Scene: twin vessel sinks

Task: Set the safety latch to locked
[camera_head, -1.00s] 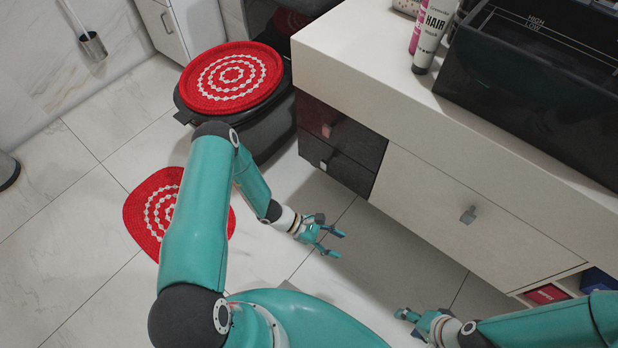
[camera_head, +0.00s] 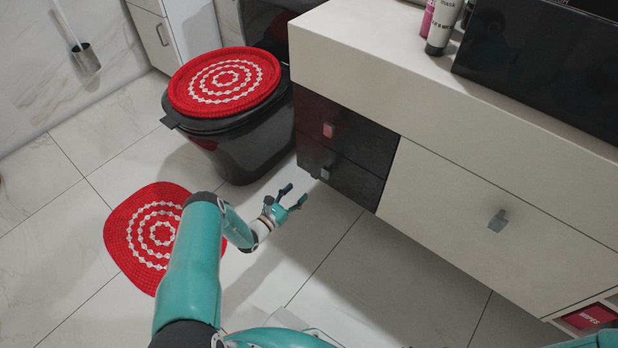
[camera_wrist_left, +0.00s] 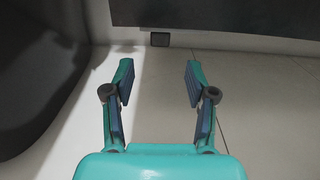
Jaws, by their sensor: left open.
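I cannot make out a part that is clearly the safety latch. The dark two-drawer section of the vanity has a reddish square pull (camera_head: 328,130) on its upper drawer and a grey pull (camera_head: 325,173) on its lower drawer. My left gripper (camera_head: 294,195) is open and empty, low over the floor in front of the lower dark drawer and apart from it. In the left wrist view its open fingers (camera_wrist_left: 158,72) point toward a small dark block (camera_wrist_left: 160,40) under a dark panel edge. My right gripper is out of view.
A matching mat (camera_head: 125,230) lies on the floor. The pale drawer (camera_head: 470,200) is to the right. Bottles (camera_head: 440,28) stand on the counter.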

